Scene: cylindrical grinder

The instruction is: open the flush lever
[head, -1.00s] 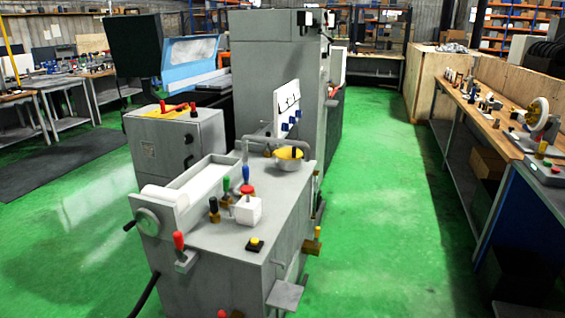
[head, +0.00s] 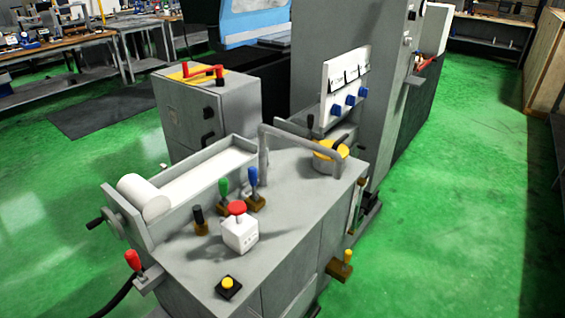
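The grey grinder (head: 300,215) stands in front of me and has several levers. A black-handled lever (head: 199,217), a green-handled lever (head: 224,190) and a blue-handled lever (head: 253,180) stand roughly upright on its top. A red-handled lever (head: 133,261) sits on a bracket at the near left corner. A yellow-handled lever (head: 347,260) sticks out from the right side on a brown block. I cannot read any label that tells which one is the flush lever. My gripper is not in view.
A white box with a red button (head: 238,228) and a black box with a yellow button (head: 228,287) sit among the levers. A bent grey pipe (head: 300,141) arches beside a yellow bowl (head: 331,150). A grey cabinet (head: 185,115) stands behind left. Green floor (head: 440,220) is clear at right.

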